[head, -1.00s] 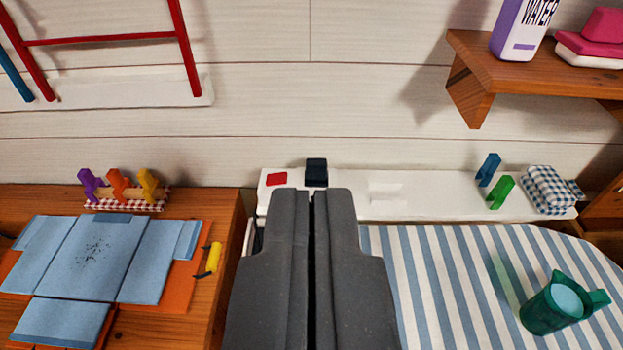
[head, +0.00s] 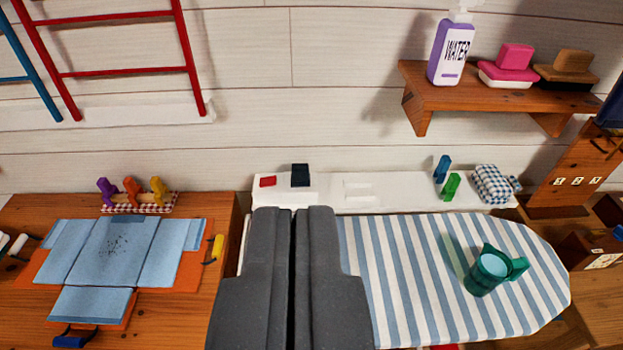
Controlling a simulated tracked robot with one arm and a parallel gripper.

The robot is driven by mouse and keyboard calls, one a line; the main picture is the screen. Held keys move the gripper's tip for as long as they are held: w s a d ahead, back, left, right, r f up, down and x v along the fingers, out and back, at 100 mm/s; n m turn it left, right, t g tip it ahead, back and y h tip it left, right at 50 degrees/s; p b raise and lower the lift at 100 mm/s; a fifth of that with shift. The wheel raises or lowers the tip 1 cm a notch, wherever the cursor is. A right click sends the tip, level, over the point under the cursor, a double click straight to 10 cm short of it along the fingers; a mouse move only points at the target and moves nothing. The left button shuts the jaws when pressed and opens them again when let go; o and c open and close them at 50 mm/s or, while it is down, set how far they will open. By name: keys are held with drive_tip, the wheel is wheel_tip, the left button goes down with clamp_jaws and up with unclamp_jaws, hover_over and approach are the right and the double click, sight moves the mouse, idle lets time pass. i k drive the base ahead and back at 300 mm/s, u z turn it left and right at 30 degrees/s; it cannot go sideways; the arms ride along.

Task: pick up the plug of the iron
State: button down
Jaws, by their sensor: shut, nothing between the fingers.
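My gripper (head: 293,210) is shut and empty. It points forward from the bottom centre, with its tips in front of a white ledge (head: 405,188) along the wall. A small dark block (head: 300,175) stands on the ledge just beyond the tips, apart from them in the picture; it may be the plug, but I cannot tell. A flat red piece (head: 268,181) lies left of it. I cannot make out the iron or its cord. My gripper hides the near left part of the striped ironing board (head: 400,270).
Blue and green pegs (head: 447,180) and a checked bundle (head: 492,183) are on the ledge's right. A wooden shelf (head: 470,95) holds a purple bottle (head: 450,50).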

sight(300, 175)
drive_tip(key=z, duration=0.25)
drive_tip(key=k, duration=0.35)
drive_tip(key=u, duration=0.95)
drive_tip(key=i, duration=1.4)
drive_tip(key=z, duration=0.7)
